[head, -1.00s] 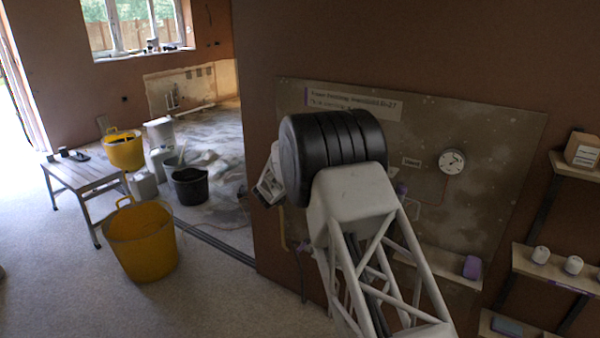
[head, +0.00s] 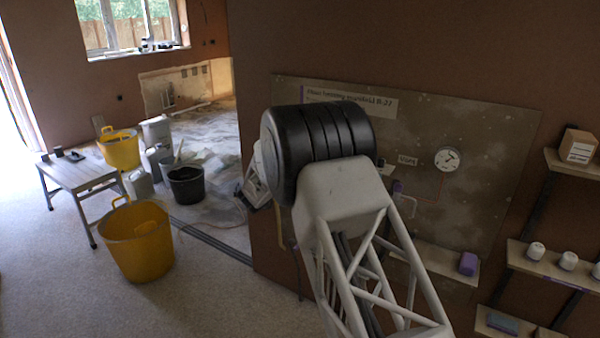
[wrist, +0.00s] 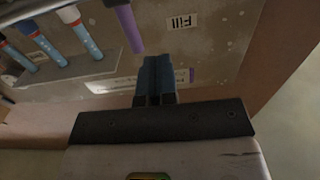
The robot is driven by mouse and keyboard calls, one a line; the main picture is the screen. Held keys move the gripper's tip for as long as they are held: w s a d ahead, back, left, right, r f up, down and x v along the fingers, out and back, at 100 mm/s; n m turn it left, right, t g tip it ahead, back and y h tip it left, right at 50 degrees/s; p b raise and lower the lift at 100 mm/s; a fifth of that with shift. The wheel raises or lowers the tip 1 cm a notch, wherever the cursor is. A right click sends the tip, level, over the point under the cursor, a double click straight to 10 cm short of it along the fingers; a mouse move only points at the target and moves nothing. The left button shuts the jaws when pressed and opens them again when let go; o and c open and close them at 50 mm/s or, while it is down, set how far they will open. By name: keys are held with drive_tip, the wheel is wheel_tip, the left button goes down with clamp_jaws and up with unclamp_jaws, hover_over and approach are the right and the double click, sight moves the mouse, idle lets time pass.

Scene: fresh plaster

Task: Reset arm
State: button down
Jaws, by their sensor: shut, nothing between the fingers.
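My gripper (wrist: 155,82) shows in the wrist view with its two dark blue fingers together and nothing between them. It points toward a grey board carrying a "Fill" label (wrist: 184,22), and I see free air around the fingertips. In the head view my arm stands in front of the same board (head: 480,130), and the arm's bulk hides most of the gripper. A purple rod (wrist: 128,25) is close above and left of the fingers in the wrist view. I cannot tell the exact gap between it and them.
Red and blue-banded tubes (wrist: 78,30) line the board in the wrist view. A round gauge (head: 447,159) is on the board. Shelves (head: 545,262) hold white pots and a box on the right. Yellow buckets (head: 138,245) and a bench (head: 75,177) stand on the left floor.

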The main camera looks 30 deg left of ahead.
drive_tip(key=w+d+r+n+g+y, duration=0.1)
drive_tip(key=w+d+r+y, duration=0.1)
drive_tip(key=d+r, duration=0.7)
drive_tip(key=w+d+r+n+g+y, duration=0.1)
drive_tip(key=w+d+r+y, duration=0.1)
drive_tip(key=d+r, duration=0.65)
drive_tip(key=s+d+r+g+y, duration=0.1)
drive_tip(key=s+d+r+g, duration=0.2)
drive_tip(key=d, duration=1)
drive_tip(key=s+d+r+g, duration=0.1)
drive_tip(key=s+d+r, duration=0.3)
drive_tip(key=d, duration=0.8)
drive_tip(key=s+d+f+g+h, duration=0.15)
drive_tip(key=s+d+g, duration=0.25)
drive_tip(key=s+d, duration=1.65)
drive_tip(key=s+d+f+g+h, duration=0.1)
drive_tip(key=s+d+f, duration=0.1)
drive_tip(key=s+d, duration=0.3)
drive_tip(key=s+d+f+m+g+h, duration=0.1)
drive_tip(key=s+d, duration=0.5)
drive_tip(key=s, duration=0.7)
drive_tip(key=s+d+f+m+g+h, duration=0.1)
drive_tip(key=s+d+f+g, duration=0.2)
drive_tip(key=s+d, duration=0.3)
drive_tip(key=s+f, duration=0.1)
drive_tip(key=s, duration=0.2)
drive_tip(key=shift+s+d+h, duration=0.2)
drive_tip(key=shift+d+h, duration=0.05)
drive_tip(key=shift+h, duration=0.1)
